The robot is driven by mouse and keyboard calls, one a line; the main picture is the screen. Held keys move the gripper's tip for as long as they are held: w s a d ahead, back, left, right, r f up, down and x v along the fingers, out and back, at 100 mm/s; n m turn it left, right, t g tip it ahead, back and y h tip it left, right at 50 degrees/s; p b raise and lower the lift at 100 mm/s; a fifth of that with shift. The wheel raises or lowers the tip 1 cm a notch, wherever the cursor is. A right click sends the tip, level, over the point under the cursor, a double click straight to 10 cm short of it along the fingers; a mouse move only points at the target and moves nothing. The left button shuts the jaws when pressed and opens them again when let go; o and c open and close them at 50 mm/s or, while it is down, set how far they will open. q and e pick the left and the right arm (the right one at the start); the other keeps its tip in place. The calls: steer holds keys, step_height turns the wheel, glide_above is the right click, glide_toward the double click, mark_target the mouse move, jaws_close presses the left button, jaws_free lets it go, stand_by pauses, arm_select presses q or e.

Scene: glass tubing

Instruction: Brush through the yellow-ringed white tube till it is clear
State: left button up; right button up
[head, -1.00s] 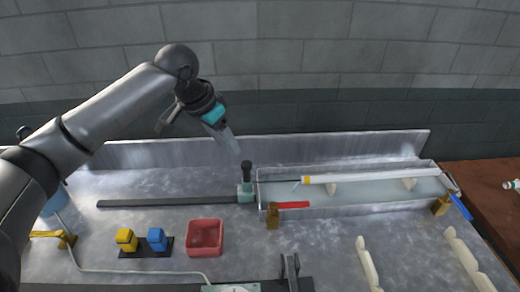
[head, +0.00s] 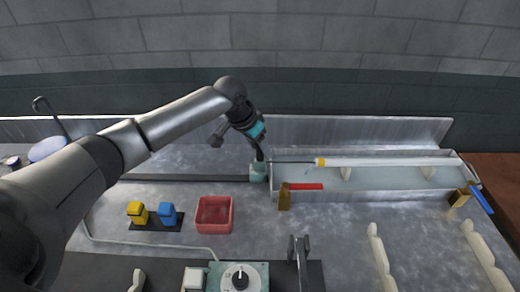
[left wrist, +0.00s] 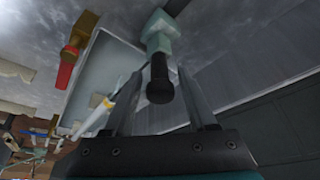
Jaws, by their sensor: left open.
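The white tube (head: 400,162) with a yellow ring (head: 320,162) at its left end lies across pale supports in a long metal trough. A thin dark rod (head: 290,162) runs from near the teal carriage (head: 258,172) to the ringed end. The carriage has an upright black handle, which shows in the left wrist view (left wrist: 160,82). My left gripper (head: 259,151) is open over the handle, with its fingers on either side in the left wrist view (left wrist: 162,100). I cannot tell whether they touch it. The tube's inside is hidden. My right gripper is out of view.
A dark rail (head: 190,178) extends left from the carriage. A red lever (head: 307,187) and a blue lever (head: 481,199) sit on brass valves at the trough. A red tray (head: 214,214), yellow block (head: 137,212) and blue block (head: 168,214) stand in front. A dial box (head: 239,277) is nearest.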

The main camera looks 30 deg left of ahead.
arm_select(q)
steer(key=shift+w+d+f, duration=0.1)
steer(key=shift+w+f, duration=0.05)
steer(key=shift+f, duration=0.2)
jaws_close()
stand_by(0.3)
stand_by(1.0)
